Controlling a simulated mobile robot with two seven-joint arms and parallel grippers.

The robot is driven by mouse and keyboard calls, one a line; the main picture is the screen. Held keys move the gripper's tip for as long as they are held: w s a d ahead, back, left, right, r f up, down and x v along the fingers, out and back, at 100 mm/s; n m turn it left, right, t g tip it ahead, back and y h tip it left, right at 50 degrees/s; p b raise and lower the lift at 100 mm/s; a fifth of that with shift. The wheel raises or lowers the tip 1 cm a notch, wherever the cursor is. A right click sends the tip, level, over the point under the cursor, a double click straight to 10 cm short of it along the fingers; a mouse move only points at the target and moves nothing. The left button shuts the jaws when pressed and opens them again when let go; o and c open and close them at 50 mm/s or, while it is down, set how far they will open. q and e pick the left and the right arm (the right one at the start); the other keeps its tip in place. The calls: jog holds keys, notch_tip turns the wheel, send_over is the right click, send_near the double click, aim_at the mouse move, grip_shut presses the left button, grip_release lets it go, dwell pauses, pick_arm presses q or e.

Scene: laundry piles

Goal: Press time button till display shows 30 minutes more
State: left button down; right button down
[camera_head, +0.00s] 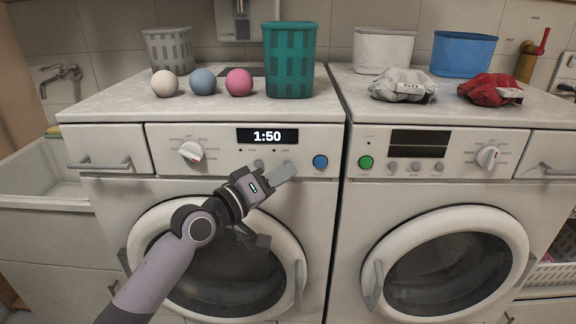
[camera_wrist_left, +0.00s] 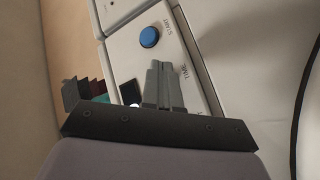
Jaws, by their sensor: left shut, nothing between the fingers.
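The left washing machine (camera_head: 215,165) has a black display (camera_head: 267,136) that reads 1:50. Below it is a small grey button (camera_head: 259,163), and a blue button (camera_head: 320,161) sits to the right. My left gripper (camera_head: 290,170) is shut and empty, its fingertips at the panel between these two buttons. In the left wrist view its fingers (camera_wrist_left: 161,70) are together beside a label reading TIME. The time button is hidden behind the fingers, and I cannot tell whether they touch it. The blue button (camera_wrist_left: 149,37), marked START, is just beyond the fingertips. My right gripper is out of view.
A dial (camera_head: 191,151) is left of the display. The round door (camera_head: 220,260) is below my arm. A second machine (camera_head: 440,165) with a dark display stands right. Balls, baskets and cloths are on top, clear of the panel.

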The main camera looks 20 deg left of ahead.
pick_arm(q)
jog(key=shift+w, duration=0.15)
dwell(0.5)
jog(key=shift+s+d+p, duration=0.15)
jog(key=shift+s+p, duration=0.4)
jog(key=shift+s, duration=0.2)
jog(key=s+p, duration=0.1)
jog(key=s, duration=0.1)
jog(key=s+d+p, duration=0.1)
jog(key=s+p, duration=0.1)
jog(key=shift+s+d, duration=0.2)
jog(key=shift+s, duration=0.2)
dwell(1.4)
